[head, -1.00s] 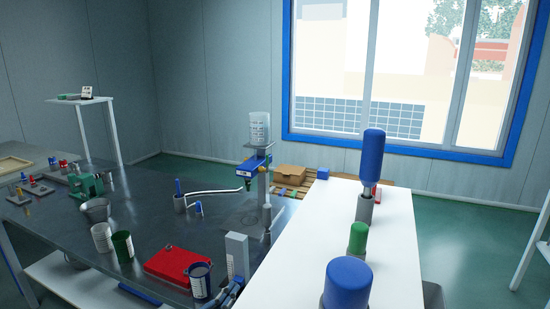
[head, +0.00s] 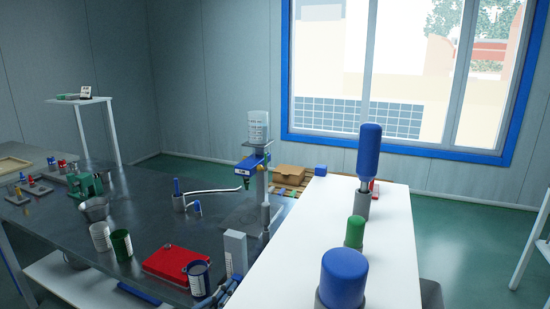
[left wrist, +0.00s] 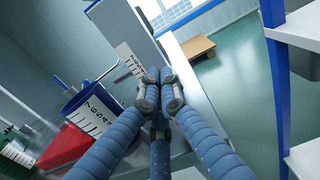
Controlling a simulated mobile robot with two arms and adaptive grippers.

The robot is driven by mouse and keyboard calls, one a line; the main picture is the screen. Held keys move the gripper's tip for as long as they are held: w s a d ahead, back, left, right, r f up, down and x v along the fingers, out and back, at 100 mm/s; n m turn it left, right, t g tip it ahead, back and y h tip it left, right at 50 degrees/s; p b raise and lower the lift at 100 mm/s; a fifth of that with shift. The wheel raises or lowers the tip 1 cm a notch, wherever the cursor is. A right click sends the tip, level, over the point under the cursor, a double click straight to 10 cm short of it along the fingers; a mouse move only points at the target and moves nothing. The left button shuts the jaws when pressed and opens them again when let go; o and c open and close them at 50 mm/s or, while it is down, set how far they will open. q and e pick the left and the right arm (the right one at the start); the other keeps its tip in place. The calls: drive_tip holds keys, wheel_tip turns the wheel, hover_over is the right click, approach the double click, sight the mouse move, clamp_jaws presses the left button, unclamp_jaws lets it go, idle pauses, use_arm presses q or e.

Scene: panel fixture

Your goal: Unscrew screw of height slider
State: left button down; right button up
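A stand (head: 265,190) with an upright post rises from the dark bench. It carries a blue unit (head: 252,163) and a clear container (head: 258,126) on top. No screw of the height slider can be made out at this size. My left gripper (head: 222,294) is at the bottom edge in the head view, left of the white table and well short of the stand. In the left wrist view its blue-grey fingers (left wrist: 159,88) converge with their tips together and nothing visible between them. Behind them is a grey block (left wrist: 128,28) with a scale strip. My right gripper is out of view.
The grey block (head: 235,254), a red box (head: 178,263) and a dark blue can (head: 199,279) stand near my left gripper. A white table (head: 310,240) on the right holds blue and green capped cylinders. Open bench (head: 140,205) lies left of the stand.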

use_arm(q)
drive_tip(key=shift+w+a+r+b, duration=0.1)
drive_tip(key=shift+w+a+b, duration=0.15)
drive_tip(key=shift+a, duration=0.3)
drive_tip(key=shift+w+a+r+b, duration=0.1)
drive_tip(key=shift+w+a, duration=0.25)
drive_tip(key=shift+a, duration=0.2)
drive_tip(key=shift+w+d+f, duration=0.15)
drive_tip(key=shift+w+f, duration=0.3)
drive_tip(key=shift+f, duration=0.1)
drive_tip(key=shift+s+r, duration=0.2)
drive_tip(key=shift+r, duration=0.25)
drive_tip(key=shift+s+a+f, duration=0.15)
drive_tip(key=shift+s+a, duration=0.2)
drive_tip(key=shift+s, duration=0.05)
drive_tip(key=v, duration=0.5)
drive_tip(key=shift+s, duration=0.1)
